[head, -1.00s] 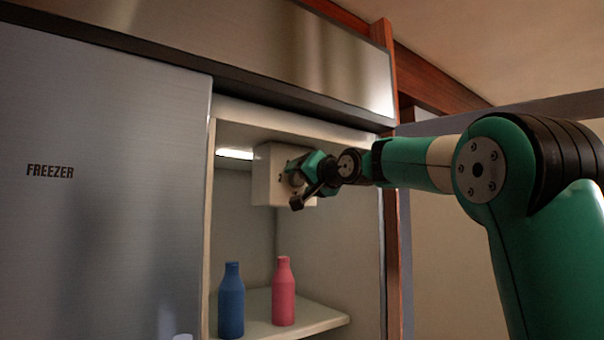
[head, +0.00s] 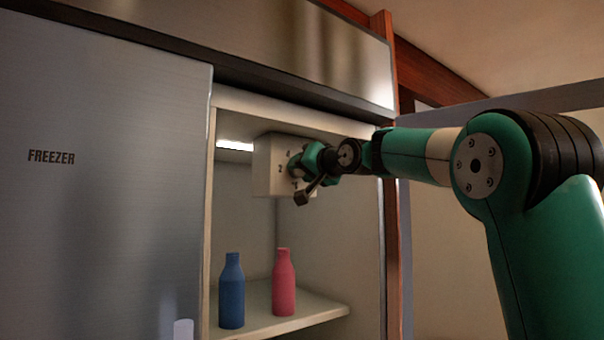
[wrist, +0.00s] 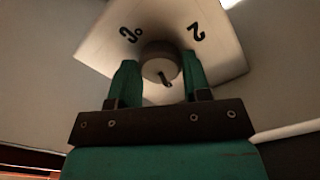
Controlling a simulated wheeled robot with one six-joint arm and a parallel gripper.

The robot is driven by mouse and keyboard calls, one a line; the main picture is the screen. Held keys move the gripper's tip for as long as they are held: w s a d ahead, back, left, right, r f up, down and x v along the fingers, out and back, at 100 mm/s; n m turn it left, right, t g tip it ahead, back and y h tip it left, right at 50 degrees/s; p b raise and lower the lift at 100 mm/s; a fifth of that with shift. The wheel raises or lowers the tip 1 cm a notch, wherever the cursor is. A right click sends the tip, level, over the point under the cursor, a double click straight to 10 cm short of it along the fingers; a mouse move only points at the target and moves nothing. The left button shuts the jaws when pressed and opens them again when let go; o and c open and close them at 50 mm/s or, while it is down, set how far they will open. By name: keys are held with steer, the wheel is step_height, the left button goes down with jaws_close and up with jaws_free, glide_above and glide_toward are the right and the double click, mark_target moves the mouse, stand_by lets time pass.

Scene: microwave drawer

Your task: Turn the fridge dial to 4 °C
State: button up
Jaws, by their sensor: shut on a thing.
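The fridge dial (wrist: 160,74) is a round grey knob with a dark pointer mark on its face, on a pale box (head: 266,172) inside the open fridge compartment. In the wrist view, my gripper (wrist: 159,63) has one green finger on each side of the dial and is shut on it. The pointer slants towards the bottom of the wrist view. A "2" shows beyond the dial at upper right, and another, hard-to-read number at upper left. In the head view, my gripper (head: 303,172) covers the dial, and small markings show on the box beside it.
A blue bottle (head: 231,295) and a pink bottle (head: 284,285) stand on the shelf (head: 318,309) below the box. The freezer door (head: 100,230) is at left. A lit lamp (head: 235,146) is left of the box. The fridge's wooden side panel (head: 391,240) is at right.

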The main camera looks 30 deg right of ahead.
steer(key=n+b, duration=0.5)
steer(key=n, duration=0.5)
stand_by(0.5)
steer(key=o, duration=0.9)
steer(key=shift+o, duration=0.2)
steer(key=shift+s, duration=0.1)
steer(key=s+b, duration=0.5)
steer(key=s, duration=1.2)
steer(key=shift+s+d, duration=0.15)
steer(key=shift+d, duration=0.15)
